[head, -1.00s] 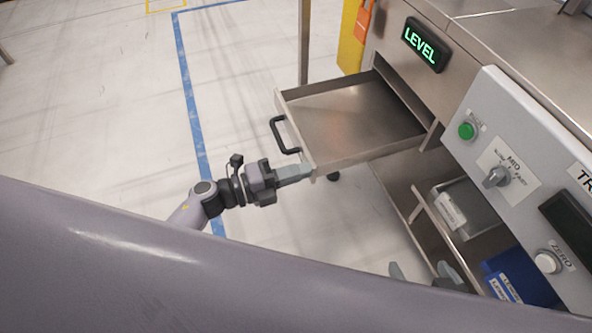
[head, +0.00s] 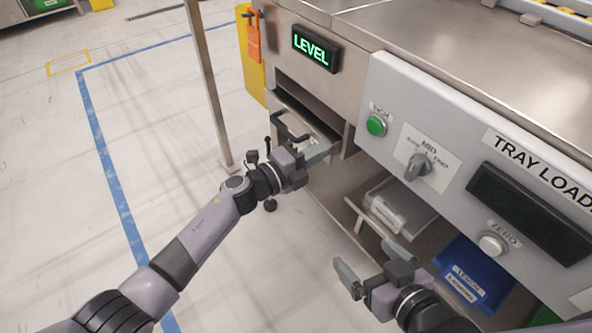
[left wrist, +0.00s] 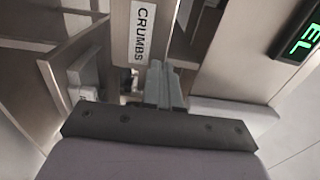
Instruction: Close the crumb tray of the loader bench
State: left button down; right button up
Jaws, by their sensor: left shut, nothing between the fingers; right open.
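The crumb tray (head: 308,120) is a metal drawer under the green LEVEL display, with only a short part sticking out of the bench. Its black handle (head: 284,128) is on the front, partly behind my left gripper (head: 319,153). That gripper is shut and empty, with its fingertips at the right end of the tray front; whether they touch is unclear. In the left wrist view the shut fingers (left wrist: 164,84) are just below the CRUMBS label (left wrist: 140,34) on the tray front. My right gripper (head: 372,260) is open and empty, low before the bench's lower shelf.
The loader bench's sloped control panel (head: 450,150) carries a green button, a knob and a dark display. A grey bin (head: 400,207) and a blue bin (head: 472,270) are below it. A post (head: 205,80) stands left of the tray. The floor to the left is clear.

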pick_arm(q)
jog(key=x, duration=0.3)
jog(key=shift+r+b, duration=0.25)
jog(key=shift+b, duration=0.05)
pick_arm(e)
jog(key=shift+w+a+f+y, duration=0.1)
jog(key=shift+w+y, duration=0.2)
jog(key=shift+w, duration=0.1)
pick_arm(q)
jog(key=shift+r, duration=0.1)
jog(key=shift+a, duration=0.1)
